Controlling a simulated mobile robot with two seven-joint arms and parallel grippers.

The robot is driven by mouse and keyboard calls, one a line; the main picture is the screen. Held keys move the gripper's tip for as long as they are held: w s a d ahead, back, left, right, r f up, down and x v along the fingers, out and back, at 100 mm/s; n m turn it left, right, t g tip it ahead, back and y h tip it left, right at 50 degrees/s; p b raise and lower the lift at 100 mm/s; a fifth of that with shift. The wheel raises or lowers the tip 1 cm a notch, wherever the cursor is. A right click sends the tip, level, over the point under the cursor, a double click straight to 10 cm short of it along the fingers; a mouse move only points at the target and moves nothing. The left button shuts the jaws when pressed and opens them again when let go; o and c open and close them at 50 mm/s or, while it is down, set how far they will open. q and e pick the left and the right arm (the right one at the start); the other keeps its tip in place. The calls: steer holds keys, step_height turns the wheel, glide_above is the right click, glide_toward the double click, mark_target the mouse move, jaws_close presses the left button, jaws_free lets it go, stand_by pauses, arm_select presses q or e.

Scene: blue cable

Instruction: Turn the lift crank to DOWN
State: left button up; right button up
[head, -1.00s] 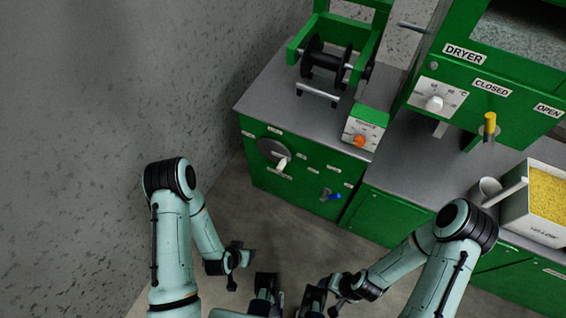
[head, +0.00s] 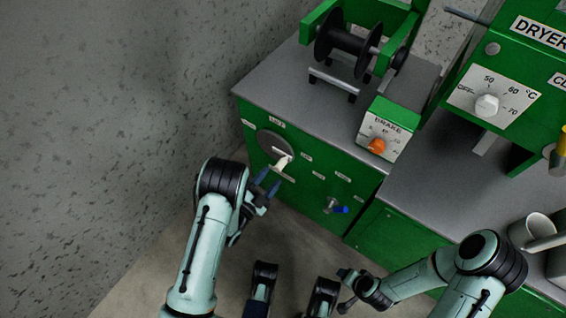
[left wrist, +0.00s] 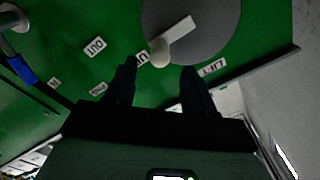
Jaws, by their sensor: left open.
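The lift crank is a grey disc (head: 272,144) with a white bar and knob (head: 282,164) on the green cabinet's front, below a LIFT label (head: 277,123). The knob sits at the disc's lower right in the head view. My left gripper (head: 266,184) is open and empty, just below the crank. In the left wrist view the pale knob (left wrist: 160,52) lies just beyond and between the open fingertips (left wrist: 158,70), apparently not gripped. A label beside it is partly hidden by a finger. My right gripper (head: 348,290) is low in the head view, its jaws unclear.
A blue-handled valve (head: 340,209) is right of the crank; it also shows in the left wrist view (left wrist: 20,70). A brake box with an orange knob (head: 377,146) and a black spool (head: 347,45) stand on the cabinet top. The grey wall (head: 110,130) is at left.

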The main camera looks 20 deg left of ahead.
mark_target(285, 159)
arm_select(q)
steer(key=b+x, duration=0.1)
steer(key=x, duration=0.5)
steer(key=shift+w+d, duration=0.1)
steer(key=shift+w, duration=0.2)
steer(key=shift+w+d, duration=0.2)
steer(key=shift+w, duration=0.5)
arm_select(e)
steer(key=shift+d+f, duration=0.25)
steer(key=shift+f, duration=0.35)
steer(key=shift+d+f, duration=0.25)
steer(key=shift+f, duration=0.3)
arm_select(q)
jaws_close()
